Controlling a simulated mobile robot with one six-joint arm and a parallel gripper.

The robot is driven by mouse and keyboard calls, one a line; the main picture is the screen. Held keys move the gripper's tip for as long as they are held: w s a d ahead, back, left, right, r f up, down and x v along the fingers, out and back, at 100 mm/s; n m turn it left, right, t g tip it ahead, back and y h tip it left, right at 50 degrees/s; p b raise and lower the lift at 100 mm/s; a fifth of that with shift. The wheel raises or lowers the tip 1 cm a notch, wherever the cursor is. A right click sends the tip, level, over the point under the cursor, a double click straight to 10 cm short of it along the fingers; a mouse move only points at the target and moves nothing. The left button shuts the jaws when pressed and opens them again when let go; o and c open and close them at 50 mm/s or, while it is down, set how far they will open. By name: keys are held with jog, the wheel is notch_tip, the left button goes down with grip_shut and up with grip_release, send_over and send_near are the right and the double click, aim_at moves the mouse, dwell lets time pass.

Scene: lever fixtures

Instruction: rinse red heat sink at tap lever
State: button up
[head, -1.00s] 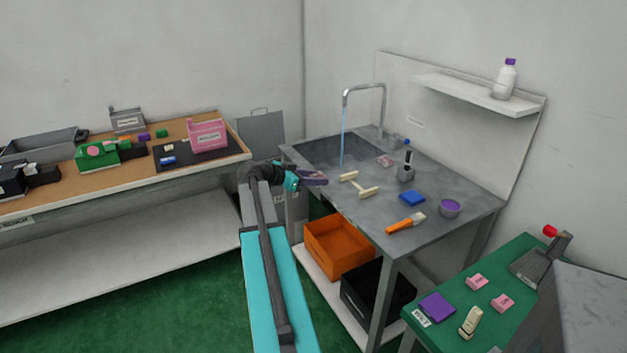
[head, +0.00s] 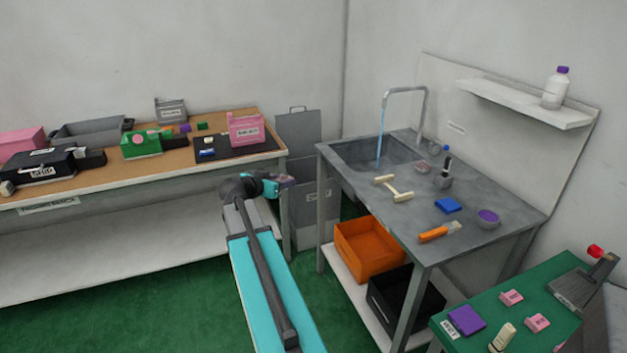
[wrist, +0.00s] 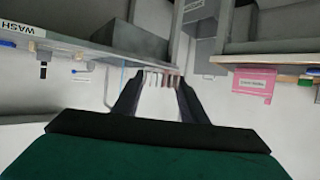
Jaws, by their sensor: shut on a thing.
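My gripper (head: 274,186) is shut on a dull reddish finned block, the heat sink (head: 287,181). In the wrist view the heat sink's fins (wrist: 161,80) show between the two fingertips (wrist: 157,85). It is held in the air left of the sink bench, apart from it. The curved grey tap (head: 407,91) stands at the back of the sink basin (head: 357,156). A blue stream of water (head: 381,135) runs from it into the basin. A small blue-ended fitting (head: 434,148) is beside the tap's base; I cannot tell whether it is the lever.
A wooden-topped workbench (head: 200,165) is at left. A green table (head: 474,342) with a red-knobbed lever (head: 596,251) is at right. Green floor is open between.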

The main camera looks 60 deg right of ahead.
jog(key=w+a+r+n+t+y, duration=0.1)
jog(key=w+a+n+t+y, duration=0.15)
jog(key=w+a, duration=0.5)
jog(key=w+a+r+n+t+y, duration=0.15)
jog(key=w+a+n+t, duration=0.25)
jog(key=a, duration=0.7)
jog(key=w+a+r+n+t+y, duration=0.1)
jog(key=w+a+r+n+t, duration=0.15)
jog(key=w+a, duration=0.5)
jog(key=a+r+n+t+y, duration=0.1)
jog(key=a+r+n+y, duration=0.1)
jog(key=a, duration=0.7)
jog(key=w+a+r+n+t+y, duration=0.1)
jog(key=a+r+n+y, duration=0.1)
jog(key=a, duration=0.8)
jog(key=a+r+n+t+y, duration=0.1)
jog(key=a+r+n+y, duration=0.2)
jog(key=a, duration=0.7)
jog(key=shift+w+a+n+y, duration=0.15)
jog(key=shift+w+n+y, duration=0.2)
jog(key=shift+y, duration=0.35)
jog(key=shift+r, duration=0.1)
